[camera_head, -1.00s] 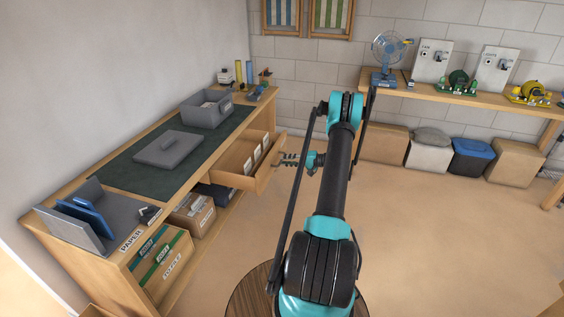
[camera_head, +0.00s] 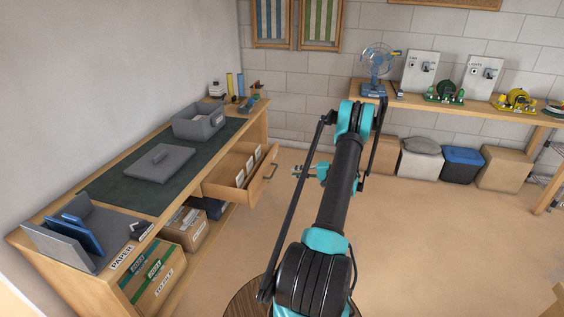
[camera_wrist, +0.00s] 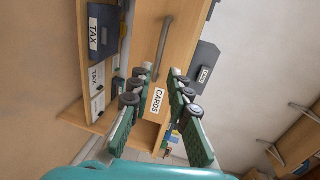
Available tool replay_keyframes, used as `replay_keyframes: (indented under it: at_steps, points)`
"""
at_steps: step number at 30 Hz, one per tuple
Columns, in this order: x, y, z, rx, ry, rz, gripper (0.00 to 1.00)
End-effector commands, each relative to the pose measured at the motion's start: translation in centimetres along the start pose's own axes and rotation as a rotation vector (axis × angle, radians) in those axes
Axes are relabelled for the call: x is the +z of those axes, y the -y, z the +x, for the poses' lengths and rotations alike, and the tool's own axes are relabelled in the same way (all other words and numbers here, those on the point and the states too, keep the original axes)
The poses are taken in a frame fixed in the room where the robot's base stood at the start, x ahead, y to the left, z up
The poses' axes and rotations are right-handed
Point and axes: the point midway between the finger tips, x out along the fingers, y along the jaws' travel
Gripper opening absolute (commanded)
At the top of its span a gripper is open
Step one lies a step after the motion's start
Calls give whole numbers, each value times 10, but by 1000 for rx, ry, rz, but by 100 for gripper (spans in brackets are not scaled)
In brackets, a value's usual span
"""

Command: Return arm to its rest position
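My arm reaches forward in the head view, with teal joints and black links. My gripper (camera_head: 298,171) hangs to the right of the open wooden drawer (camera_head: 240,176), apart from its front. In the wrist view my gripper (camera_wrist: 157,82) has its two green-padded fingers spread, with nothing between them. Beyond the fingers is the drawer front (camera_wrist: 175,55) with a bar handle (camera_wrist: 164,48) and a CARDS label (camera_wrist: 157,101).
The workbench (camera_head: 110,172) along the left wall holds a grey bin (camera_head: 199,124) and a flat grey lid (camera_head: 160,163). Boxes sit on its lower shelf. A back table (camera_head: 465,105) carries a fan (camera_head: 376,65).

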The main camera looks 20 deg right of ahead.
Motion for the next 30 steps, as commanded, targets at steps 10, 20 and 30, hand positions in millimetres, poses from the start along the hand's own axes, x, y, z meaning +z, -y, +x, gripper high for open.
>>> replay_keyframes:
  at_steps: [10,20,30]
  points:
    - [13,27,18,69,17,-4,18]
    - [78,97,63,313,60,-47,18]
    - [173,146,80,559,94,-144,18]
